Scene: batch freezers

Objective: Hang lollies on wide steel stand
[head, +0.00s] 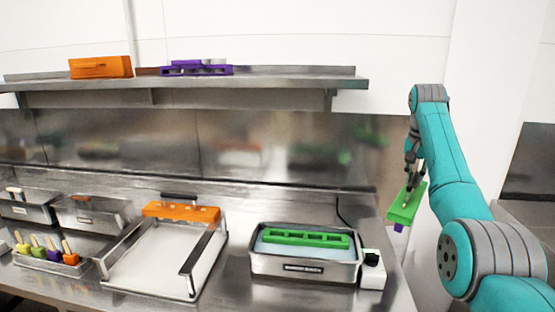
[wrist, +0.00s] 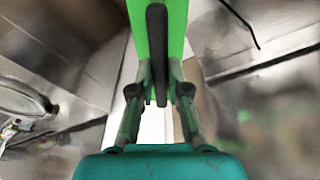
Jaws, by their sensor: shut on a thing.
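My gripper (head: 411,178) is shut on a green holder (head: 405,205), held in the air at the right, past the counter's end. A small purple piece (head: 399,228) shows under the holder, possibly a lolly. In the wrist view the green holder (wrist: 175,25) fills the top middle, with its dark handle (wrist: 157,50) between the fingers. The wide steel stand (head: 190,268) is on the counter, left of centre, with white floor and raised side rails. An orange holder (head: 181,212) with a dark handle lies across its back.
A steel bath (head: 303,270) with another green holder (head: 306,238) stands right of the stand, a white device (head: 372,270) beside it. Colourful lollies (head: 46,248) sit in a tray at left. Orange (head: 100,67) and purple (head: 197,69) holders lie on the wall shelf (head: 270,84).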

